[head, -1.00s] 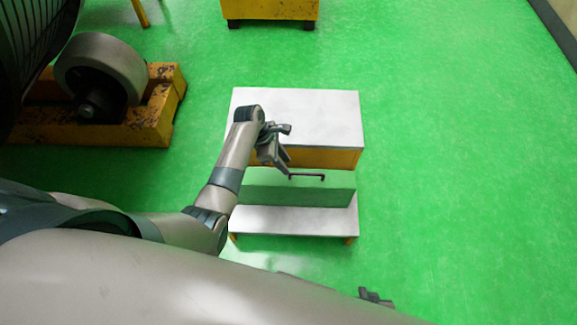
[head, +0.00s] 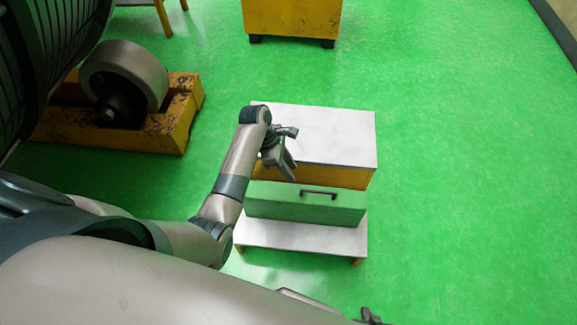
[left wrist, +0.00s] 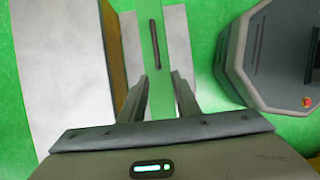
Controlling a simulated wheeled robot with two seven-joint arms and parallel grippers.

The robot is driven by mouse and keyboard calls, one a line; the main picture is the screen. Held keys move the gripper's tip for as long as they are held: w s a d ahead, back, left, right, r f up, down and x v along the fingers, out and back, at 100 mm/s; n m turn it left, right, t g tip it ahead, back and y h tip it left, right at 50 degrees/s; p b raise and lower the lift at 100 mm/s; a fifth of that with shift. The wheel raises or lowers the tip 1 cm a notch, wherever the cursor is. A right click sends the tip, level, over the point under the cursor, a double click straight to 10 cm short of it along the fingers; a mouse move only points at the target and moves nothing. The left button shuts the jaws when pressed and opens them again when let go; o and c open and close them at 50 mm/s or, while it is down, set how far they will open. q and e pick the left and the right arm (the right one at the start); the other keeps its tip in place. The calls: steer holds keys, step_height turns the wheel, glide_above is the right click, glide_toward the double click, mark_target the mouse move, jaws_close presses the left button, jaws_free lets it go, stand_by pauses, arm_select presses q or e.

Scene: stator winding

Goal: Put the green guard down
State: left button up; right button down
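The green guard (head: 305,207) is a long green box-like piece with a dark handle (head: 319,192) on its upper face. It appears to rest upright on the low white-topped bench (head: 300,236). My left gripper (head: 293,176) hangs above its left part, beside the handle. In the left wrist view my left gripper (left wrist: 162,84) has its fingers apart, with the guard (left wrist: 184,60) showing between and beyond them. The handle (left wrist: 155,45) lies ahead of the fingertips, not between them. Only a small part of my right gripper (head: 370,317) shows at the bottom edge, its fingers unclear.
A higher white-topped yellow bench (head: 325,132) stands directly behind the guard. A yellow stand (head: 160,130) with a grey roller is at the left, and a yellow block (head: 292,20) at the back. The green floor to the right is clear.

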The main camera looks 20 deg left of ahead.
arm_select(q)
steer(key=s+a+f+m+t+y, duration=0.1)
steer(key=s+f+m+y, duration=0.1)
steer(key=s+f+m, duration=0.65)
steer(key=s+f+m+t+y, duration=0.15)
steer(key=s+f+m, duration=0.3)
steer(key=f, duration=0.65)
steer(key=s+d+f+m+t, duration=0.1)
steer(key=s+d+f+m, duration=0.1)
steer(key=s+m, duration=0.3)
steer(key=s+d+f+m+t, duration=0.1)
steer(key=s+f+m, duration=0.3)
steer(key=s, duration=0.6)
steer(key=shift+d+m+t, duration=0.35)
steer(key=shift+m, duration=0.45)
